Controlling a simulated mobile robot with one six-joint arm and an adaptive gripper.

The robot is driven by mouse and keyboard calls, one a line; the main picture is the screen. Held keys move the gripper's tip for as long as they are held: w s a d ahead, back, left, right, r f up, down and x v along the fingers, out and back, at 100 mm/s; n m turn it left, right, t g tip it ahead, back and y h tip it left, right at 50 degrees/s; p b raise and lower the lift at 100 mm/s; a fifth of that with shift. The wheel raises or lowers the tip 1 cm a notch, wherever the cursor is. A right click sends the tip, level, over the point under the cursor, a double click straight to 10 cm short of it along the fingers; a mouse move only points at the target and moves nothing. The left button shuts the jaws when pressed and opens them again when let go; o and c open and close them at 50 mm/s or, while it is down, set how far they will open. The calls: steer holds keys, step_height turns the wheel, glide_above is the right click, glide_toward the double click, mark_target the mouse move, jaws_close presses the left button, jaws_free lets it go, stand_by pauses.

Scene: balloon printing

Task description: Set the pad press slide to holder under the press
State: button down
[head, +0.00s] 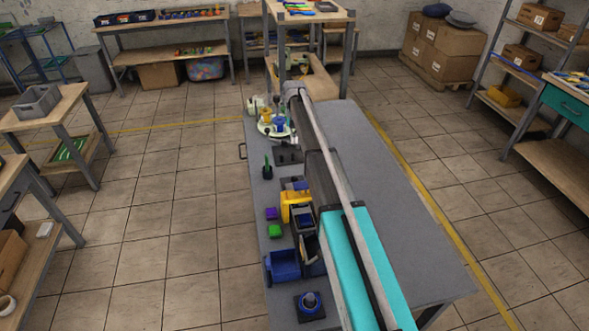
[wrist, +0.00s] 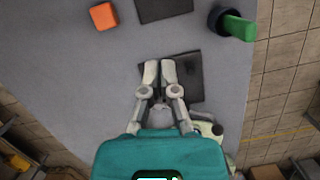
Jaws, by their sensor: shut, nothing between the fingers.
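My gripper (wrist: 159,68) is shut and empty in the wrist view. Its fingertips are over a dark flat plate (wrist: 185,77) on the grey table; I cannot tell whether they touch it. A yellow-and-blue device (head: 297,207) stands beside my arm at mid-table and may be the pad press. It is partly covered by the arm, and I cannot make out its slide or holder. A round pale station (head: 274,130) with yellow and blue parts stands at the far end.
A green item in a dark holder (head: 267,170) stands near the left edge; it also shows in the wrist view (wrist: 237,27). An orange cube (wrist: 104,15) lies on the table. The table's right side (head: 400,200) is clear.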

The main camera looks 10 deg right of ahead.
steer(key=shift+f, duration=0.15)
steer(key=b+x, duration=1)
steer(key=shift+f, duration=0.15)
steer(key=shift+s+a+f, duration=0.1)
steer(key=shift+s+a, duration=0.1)
steer(key=shift+s, duration=0.8)
steer(key=shift+s+a, duration=0.2)
steer(key=shift+s, duration=0.8)
steer(key=shift+s, duration=3.2)
